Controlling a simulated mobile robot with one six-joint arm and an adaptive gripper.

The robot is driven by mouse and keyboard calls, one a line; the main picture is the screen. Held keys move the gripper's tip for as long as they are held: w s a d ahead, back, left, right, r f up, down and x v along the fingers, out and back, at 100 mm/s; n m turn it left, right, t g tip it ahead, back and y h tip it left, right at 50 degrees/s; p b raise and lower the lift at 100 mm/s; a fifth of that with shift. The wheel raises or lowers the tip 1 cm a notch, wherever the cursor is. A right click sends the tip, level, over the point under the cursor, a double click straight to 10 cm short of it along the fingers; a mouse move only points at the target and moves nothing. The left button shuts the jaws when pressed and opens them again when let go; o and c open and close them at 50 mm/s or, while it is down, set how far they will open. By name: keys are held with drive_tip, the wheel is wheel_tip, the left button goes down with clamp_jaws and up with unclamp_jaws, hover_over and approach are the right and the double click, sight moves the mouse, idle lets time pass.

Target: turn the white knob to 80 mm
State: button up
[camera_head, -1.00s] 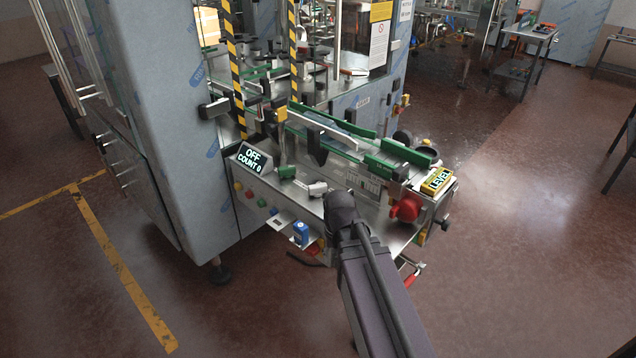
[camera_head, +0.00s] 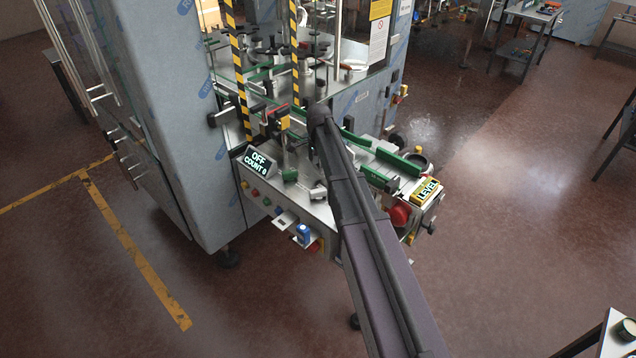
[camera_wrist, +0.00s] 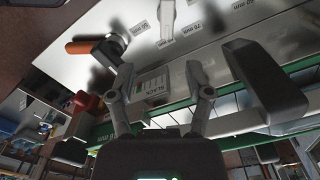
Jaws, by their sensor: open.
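My gripper (camera_wrist: 160,74) is open and empty in the wrist view, its two fingers spread apart. Beyond the fingertips is a pale panel with small labels in mm, such as one label (camera_wrist: 192,24) at upper middle. A pale, lever-like piece (camera_wrist: 166,16) stands between the labels at the top; I cannot tell whether it is the white knob or where it points. It lies beyond the fingers, apart from them. In the head view, my arm reaches over the machine's conveyor, and my gripper is hidden behind it.
An orange handle (camera_wrist: 84,47) sits left of the fingers, and a dark block (camera_wrist: 262,78) is close on the right. In the head view, green rails (camera_head: 400,161), a red knob (camera_head: 399,213) and a counter display (camera_head: 257,160) crowd the machine. Open floor (camera_head: 520,220) lies right.

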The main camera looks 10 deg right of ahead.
sight(318, 190)
drive_tip(key=shift+w+r+m, duration=0.3)
drive_tip(key=shift+w+r, duration=0.05)
drive_tip(key=shift+w, duration=0.2)
drive_tip(key=shift+f, duration=0.15)
wheel_tip(318, 190, down, 14)
drive_tip(key=b, duration=1.3)
drive_tip(key=shift+r+b, duration=0.25)
drive_tip(key=shift+b, duration=0.1)
clamp_jaws()
